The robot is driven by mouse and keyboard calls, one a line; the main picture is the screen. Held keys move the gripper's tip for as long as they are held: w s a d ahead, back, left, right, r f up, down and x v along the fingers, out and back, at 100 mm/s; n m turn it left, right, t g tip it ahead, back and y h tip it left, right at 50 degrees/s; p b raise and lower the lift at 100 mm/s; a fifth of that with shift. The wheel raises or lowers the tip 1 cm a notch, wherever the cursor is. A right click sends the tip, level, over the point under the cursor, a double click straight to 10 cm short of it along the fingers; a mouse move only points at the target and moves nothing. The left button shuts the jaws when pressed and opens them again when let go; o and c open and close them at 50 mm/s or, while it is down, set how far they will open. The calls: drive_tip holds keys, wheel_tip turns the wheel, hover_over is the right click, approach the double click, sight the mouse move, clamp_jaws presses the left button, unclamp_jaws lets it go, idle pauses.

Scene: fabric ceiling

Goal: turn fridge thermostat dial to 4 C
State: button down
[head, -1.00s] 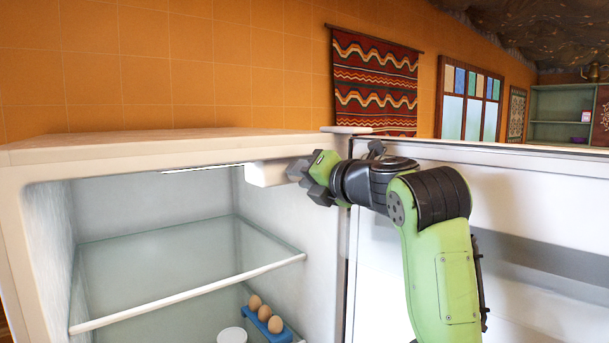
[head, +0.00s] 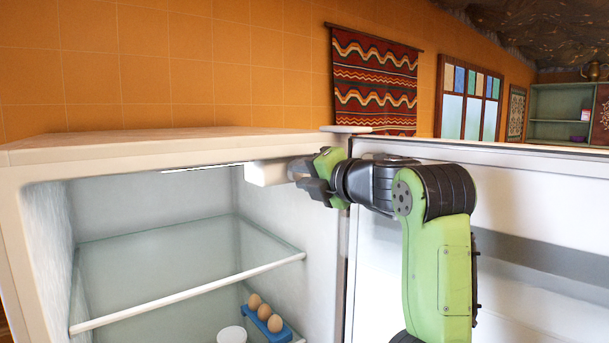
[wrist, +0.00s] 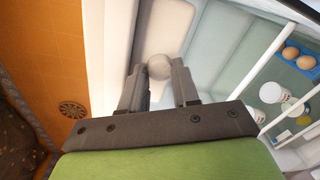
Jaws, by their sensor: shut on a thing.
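The fridge thermostat dial (wrist: 159,67) is a pale grey round knob in the wrist view. It sits on the white thermostat housing (head: 270,173), a box under the fridge's ceiling at the upper right of the compartment. My gripper (wrist: 158,77) has its two dark fingers on either side of the dial and is shut on it. In the head view my gripper (head: 301,175) is at the right end of the housing, and its fingers hide the dial. I cannot read any scale mark or number.
The fridge door (head: 530,200) stands open to the right, behind my arm. A glass shelf (head: 190,292) with a white front edge crosses the compartment. Eggs in a blue holder (head: 283,334) and a white-lidded container (head: 232,335) stand below it.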

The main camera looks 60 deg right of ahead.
drive_tip(key=c, duration=0.8)
unclamp_jaws()
